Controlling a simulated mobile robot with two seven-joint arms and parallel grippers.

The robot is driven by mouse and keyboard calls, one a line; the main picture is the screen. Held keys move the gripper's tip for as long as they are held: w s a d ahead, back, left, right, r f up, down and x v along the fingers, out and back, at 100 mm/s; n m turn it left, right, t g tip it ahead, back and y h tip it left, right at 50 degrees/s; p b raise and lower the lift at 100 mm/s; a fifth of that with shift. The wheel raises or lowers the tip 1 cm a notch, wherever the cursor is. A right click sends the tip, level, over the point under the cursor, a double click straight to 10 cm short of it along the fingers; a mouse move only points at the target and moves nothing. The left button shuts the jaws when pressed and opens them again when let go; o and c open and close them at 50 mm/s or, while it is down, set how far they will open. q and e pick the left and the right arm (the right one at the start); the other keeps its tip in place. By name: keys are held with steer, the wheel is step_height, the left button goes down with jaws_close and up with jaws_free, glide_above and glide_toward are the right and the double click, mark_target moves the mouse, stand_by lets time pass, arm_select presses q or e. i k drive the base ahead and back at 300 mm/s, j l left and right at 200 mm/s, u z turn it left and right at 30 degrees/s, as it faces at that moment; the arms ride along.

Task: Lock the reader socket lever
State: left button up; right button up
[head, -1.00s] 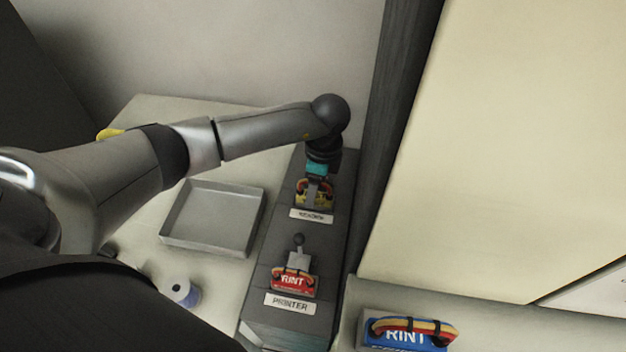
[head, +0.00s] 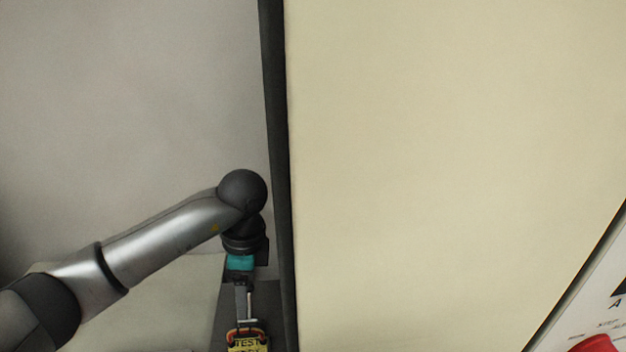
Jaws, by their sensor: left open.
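The reader socket is at the bottom edge of the head view, where a yellow plug board marked TEST (head: 248,345) with a red-orange wire loop sits on the dark console (head: 280,325). My left gripper (head: 243,312) points down just above and behind this board. It is open, and its fingers are seen nearly edge-on. A thin pale upright rod beside the fingers may be the socket lever or a finger edge; I cannot tell which. Whether the gripper touches the lever is hidden. The socket's label is out of view. My right gripper is not in view.
A large cream panel (head: 440,150) with a dark edge post (head: 275,150) stands close to the right of my left arm. A grey wall (head: 120,110) is behind. A pale tabletop (head: 190,300) lies left of the console. A white lettered panel (head: 610,290) and a red object (head: 592,344) show at lower right.

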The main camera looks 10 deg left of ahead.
mark_target(249, 322)
steer(key=k, duration=1.5)
